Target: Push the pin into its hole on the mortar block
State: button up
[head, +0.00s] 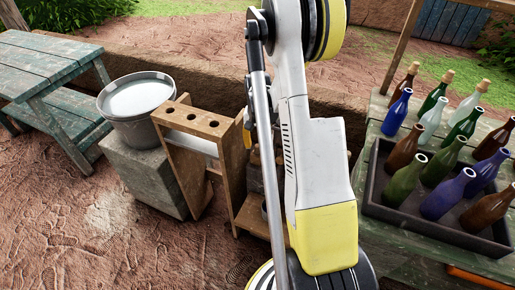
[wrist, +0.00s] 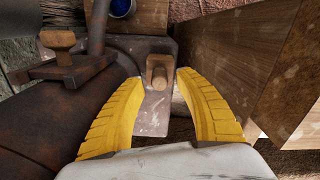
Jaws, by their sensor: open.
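In the wrist view, a wooden pin (wrist: 158,72) with a blunt end stands out from a worn, dark grey-brown block (wrist: 154,116), which appears to be the mortar block. My gripper (wrist: 158,80) is open, its yellow fingers on either side of the pin. I cannot tell whether either finger touches it. The pin's lower part and its hole are hidden, so its depth cannot be judged. In the head view my arm covers the gripper, and the pin is not visible there.
A wooden knob (wrist: 58,40) sits on a rusty metal part left of the pin. Wooden boards (wrist: 236,62) stand close on the right. In the head view a holed wooden rack (head: 200,121) and a bucket (head: 139,108) stand left; a bottle crate (head: 408,220) is right.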

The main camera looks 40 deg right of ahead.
notch_tip(320, 180, up, 10)
dwell(0.3)
dwell(0.4)
